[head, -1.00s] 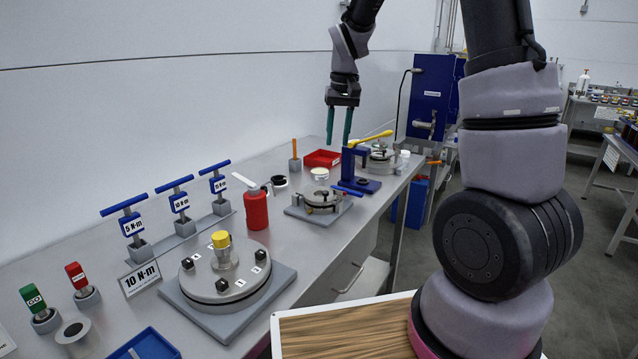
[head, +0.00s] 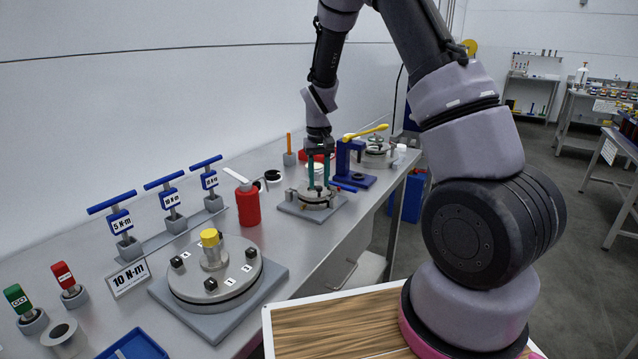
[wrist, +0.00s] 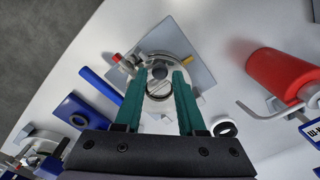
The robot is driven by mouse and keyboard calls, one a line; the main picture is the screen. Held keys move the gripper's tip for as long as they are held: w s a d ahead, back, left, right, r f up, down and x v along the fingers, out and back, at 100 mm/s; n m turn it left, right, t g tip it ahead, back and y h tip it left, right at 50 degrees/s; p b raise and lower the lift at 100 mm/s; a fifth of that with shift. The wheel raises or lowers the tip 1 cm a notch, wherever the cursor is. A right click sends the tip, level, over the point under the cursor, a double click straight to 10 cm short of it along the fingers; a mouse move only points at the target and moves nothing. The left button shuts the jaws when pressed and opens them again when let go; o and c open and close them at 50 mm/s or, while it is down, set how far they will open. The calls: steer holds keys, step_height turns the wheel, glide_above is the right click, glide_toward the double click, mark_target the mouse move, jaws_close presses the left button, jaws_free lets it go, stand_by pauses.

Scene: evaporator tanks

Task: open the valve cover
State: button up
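A round metal valve fixture (head: 313,199) sits on a square grey plate in the middle of the bench, with clamp-like parts around its rim. I take its round top as the valve cover. It also shows in the wrist view (wrist: 160,92), with a dark round knob (wrist: 157,72) near its centre. My gripper (head: 319,183) points down over this fixture with its two green fingers apart. In the wrist view my gripper (wrist: 161,77) has the fingertips either side of the knob, with nothing clearly held. I cannot tell whether the fingers touch the cover.
A red bottle (head: 248,205) stands left of the fixture. A blue press with a yellow lever (head: 364,132) stands behind it to the right. A grey round flange with a yellow cap (head: 211,238), blue torque handles (head: 166,182) and a blue tray (head: 140,345) are nearer.

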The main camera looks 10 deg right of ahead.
steer(key=shift+f, duration=0.65)
jaws_close()
stand_by(1.0)
